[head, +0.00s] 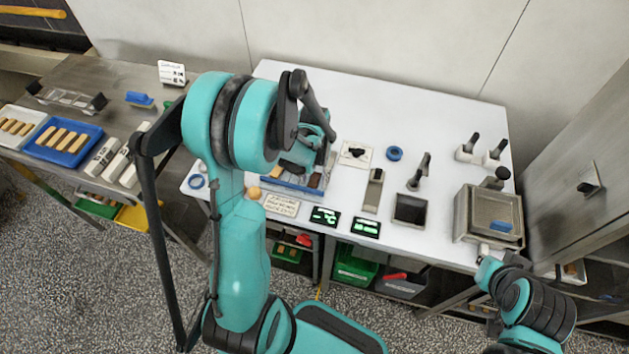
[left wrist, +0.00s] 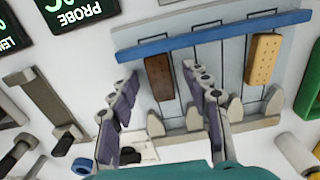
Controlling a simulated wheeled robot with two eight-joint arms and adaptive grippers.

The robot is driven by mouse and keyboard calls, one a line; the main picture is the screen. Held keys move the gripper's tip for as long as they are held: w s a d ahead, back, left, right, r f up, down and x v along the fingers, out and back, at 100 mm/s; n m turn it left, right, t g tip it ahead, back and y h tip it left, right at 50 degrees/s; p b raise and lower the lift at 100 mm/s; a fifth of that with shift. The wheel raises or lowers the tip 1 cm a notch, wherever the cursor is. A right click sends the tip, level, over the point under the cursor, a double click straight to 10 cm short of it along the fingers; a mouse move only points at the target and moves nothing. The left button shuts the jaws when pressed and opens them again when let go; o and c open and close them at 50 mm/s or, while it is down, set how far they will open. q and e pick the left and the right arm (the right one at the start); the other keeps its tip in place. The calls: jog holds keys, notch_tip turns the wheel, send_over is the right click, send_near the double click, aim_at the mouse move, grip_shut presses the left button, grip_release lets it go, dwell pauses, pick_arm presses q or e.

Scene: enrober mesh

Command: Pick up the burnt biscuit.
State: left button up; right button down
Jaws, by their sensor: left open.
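The burnt biscuit (left wrist: 160,77), dark brown, lies in one lane of a rack with pale rounded prongs and a blue bar (left wrist: 210,36) across it. A lighter tan biscuit (left wrist: 263,59) lies in another lane to its right. My left gripper (left wrist: 158,84) is open, with one finger on each side of the burnt biscuit in the left wrist view. Whether the fingers touch it cannot be told. In the head view my left arm covers much of the rack, whose blue bar (head: 291,190) shows. My right arm's end (head: 484,256) is at the table's right front edge; its jaws are unclear.
On the white table (head: 450,120) are display panels (head: 325,216), a blue ring (head: 395,153), an open dark box (head: 410,209) and a metal box (head: 488,214). A blue tray (head: 47,151) of biscuits stands on the left bench. The table's back is clear.

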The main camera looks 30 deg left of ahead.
aim_at(314, 181)
pick_arm(q)
jog(key=c, duration=0.9)
jog(key=shift+c, duration=0.2)
jog(key=shift+r, duration=0.15)
jog(key=shift+r, duration=0.25)
notch_tip(314, 181, up, 4)
jog(key=shift+p, duration=0.85)
jog(key=w+d+r+p, duration=0.1)
jog(key=d+r+p, duration=0.1)
jog(key=d+r, duration=0.4)
jog(key=d, duration=0.5)
jog(key=shift+w+d+r, duration=0.15)
jog(key=shift+w+d, duration=0.1)
jog(key=shift+w, duration=0.15)
